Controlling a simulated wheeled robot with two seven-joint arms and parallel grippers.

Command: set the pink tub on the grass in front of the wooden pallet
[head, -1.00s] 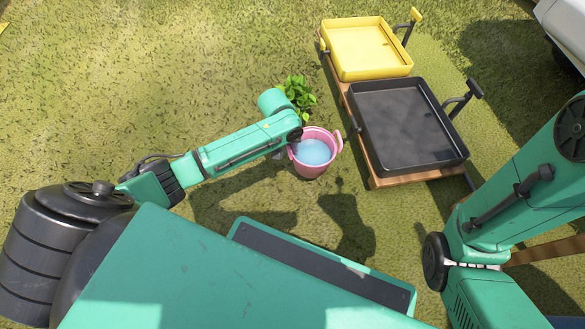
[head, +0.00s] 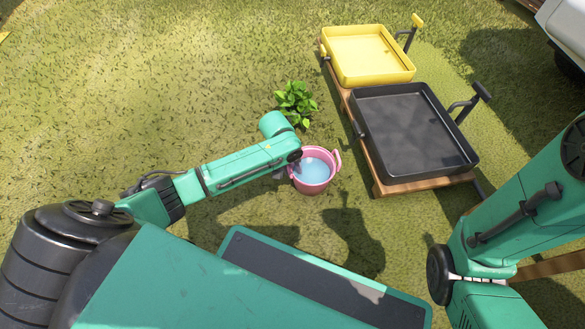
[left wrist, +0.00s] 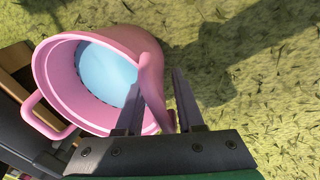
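The pink tub (head: 315,188), with light blue inside, is in the middle of the head view, left of the wooden pallet's (head: 430,184) near end. My left gripper (head: 282,173) is at the tub's left side. In the left wrist view, the tub (left wrist: 88,45) fills the upper left, and my left gripper (left wrist: 160,92) has one finger on each side of its near handle (left wrist: 151,85).
A black tray (head: 415,130) and a yellow tray (head: 368,55) stand on the pallet. A leafy green plant (head: 295,103) grows just behind the tub. Grass (head: 130,90) is open to the left. A white vehicle (head: 565,30) is at the top right corner.

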